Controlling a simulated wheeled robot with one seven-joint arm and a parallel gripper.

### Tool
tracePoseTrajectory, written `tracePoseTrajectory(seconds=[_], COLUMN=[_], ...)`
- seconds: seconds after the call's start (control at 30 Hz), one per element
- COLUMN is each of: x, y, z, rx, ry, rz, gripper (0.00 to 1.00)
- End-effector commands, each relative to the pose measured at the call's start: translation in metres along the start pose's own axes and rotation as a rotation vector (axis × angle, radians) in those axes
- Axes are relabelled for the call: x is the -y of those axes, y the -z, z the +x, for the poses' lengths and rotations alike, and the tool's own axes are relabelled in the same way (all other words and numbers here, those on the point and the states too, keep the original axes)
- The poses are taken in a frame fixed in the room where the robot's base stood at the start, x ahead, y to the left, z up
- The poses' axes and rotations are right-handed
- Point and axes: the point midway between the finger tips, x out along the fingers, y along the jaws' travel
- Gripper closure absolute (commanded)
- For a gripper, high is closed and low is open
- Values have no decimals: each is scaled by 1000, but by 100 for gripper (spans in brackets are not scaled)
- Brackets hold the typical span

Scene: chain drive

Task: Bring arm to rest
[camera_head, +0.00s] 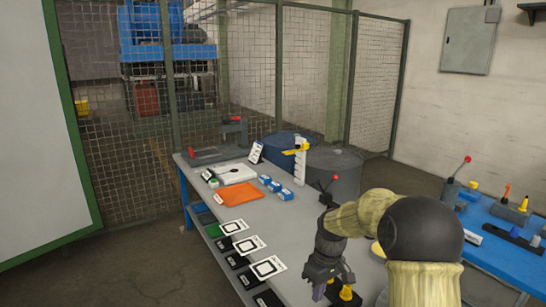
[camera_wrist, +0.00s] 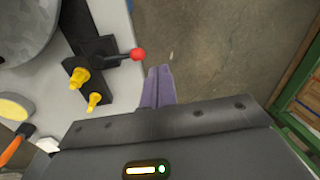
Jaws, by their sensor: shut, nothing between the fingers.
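My gripper (camera_head: 318,289) hangs at the near right part of the grey table (camera_head: 300,213) in the head view, pointing down. In the wrist view its two purple fingers (camera_wrist: 158,86) are pressed together with nothing between them. Bare concrete floor shows past their tips, beside the table edge. My arm reaches in from the lower right of the head view and hides part of the table. A black fixture with yellow pegs (camera_wrist: 79,77) and a lever with a red knob (camera_wrist: 138,54) stands left of the fingers in the wrist view, apart from them.
A blue table (camera_head: 505,262) with fixtures stands at the right. Drums (camera_head: 335,172) and a mesh fence are behind. Floor is open at the left.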

Motion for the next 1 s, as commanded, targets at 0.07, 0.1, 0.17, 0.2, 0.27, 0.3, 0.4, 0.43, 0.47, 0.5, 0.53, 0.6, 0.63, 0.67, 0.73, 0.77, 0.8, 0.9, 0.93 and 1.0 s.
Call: tracePoseTrajectory(seconds=[0.07,0.1,0.17,0.2,0.27,0.3,0.4,0.43,0.47,0.5,0.53,0.6,0.63,0.67,0.73,0.77,0.8,0.9,0.93,1.0], x=[13,18,26,32,40,46,60,65,70,76,80,89,92,95,99,100,100,100,100,100], y=[-19,-28,-43,-53,-68,-79,-107,-116,-124,-135,-144,-159,-165,-170,-177,-178,-179,-179,-179,-179], z=[-5,-6,-7,-8,-9,-10,-10,-10,-9,-9,-8,-6,-5,-4,-3,-3,-2,-2,-2,-2], rx=[-10,-18,-32,-44,-63,-78,-119,-132,-145,-165,-178,-208,-218,-226,-241,-244,-246,-246,-246,-245], ry=[-41,-60,-87,-104,-128,-142,-174,-181,-188,-197,-201,-209,-211,-212,-214,-215,-215,-214,-214,-214], rz=[66,103,160,197,256,294,393,422,451,491,519,575,596,612,639,646,651,653,652,651], gripper=[100,100,100,100,100,100,100,100,100,100,100,100,100,100,100,100,100,100,100,100])
